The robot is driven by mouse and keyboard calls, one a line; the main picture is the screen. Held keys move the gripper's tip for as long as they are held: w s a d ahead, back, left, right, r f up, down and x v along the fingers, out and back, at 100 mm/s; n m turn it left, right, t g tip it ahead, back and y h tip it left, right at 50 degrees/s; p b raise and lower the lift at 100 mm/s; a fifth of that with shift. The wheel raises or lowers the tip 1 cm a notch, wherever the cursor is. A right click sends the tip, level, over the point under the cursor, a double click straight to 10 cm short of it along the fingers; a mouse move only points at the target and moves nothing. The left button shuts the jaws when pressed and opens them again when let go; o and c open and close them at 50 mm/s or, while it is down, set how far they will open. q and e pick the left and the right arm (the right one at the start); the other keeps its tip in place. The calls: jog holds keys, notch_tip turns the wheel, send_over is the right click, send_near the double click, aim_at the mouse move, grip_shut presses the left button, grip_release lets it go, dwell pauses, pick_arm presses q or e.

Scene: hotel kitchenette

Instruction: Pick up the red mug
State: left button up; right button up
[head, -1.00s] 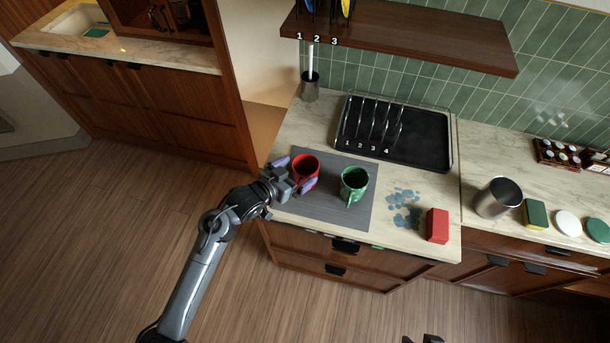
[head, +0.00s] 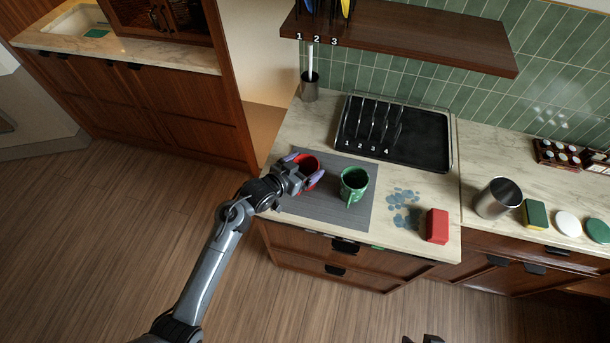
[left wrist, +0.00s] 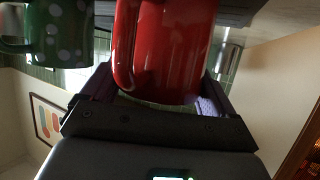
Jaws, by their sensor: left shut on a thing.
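The red mug (head: 309,164) is at the left part of the grey mat (head: 335,212) on the counter, partly hidden by my left gripper. My left gripper (head: 305,171) is shut on the red mug, with a purple-padded finger on either side of it. In the left wrist view the red mug (left wrist: 165,45) fills the space between the fingers. Whether the mug touches the mat or is just above it, I cannot tell. My right gripper is not clearly seen; only a dark piece shows at the bottom edge of the head view.
A green spotted mug (head: 354,183) stands on the mat just right of the red mug. A black tray (head: 425,152) with a rack lies behind. A red block (head: 437,226), a metal cup (head: 497,198) and a sponge (head: 535,214) are to the right. A shelf (head: 420,38) hangs above.

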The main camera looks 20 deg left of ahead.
pick_arm(q)
jog(key=c, duration=0.4)
jog(key=shift+r, duration=0.15)
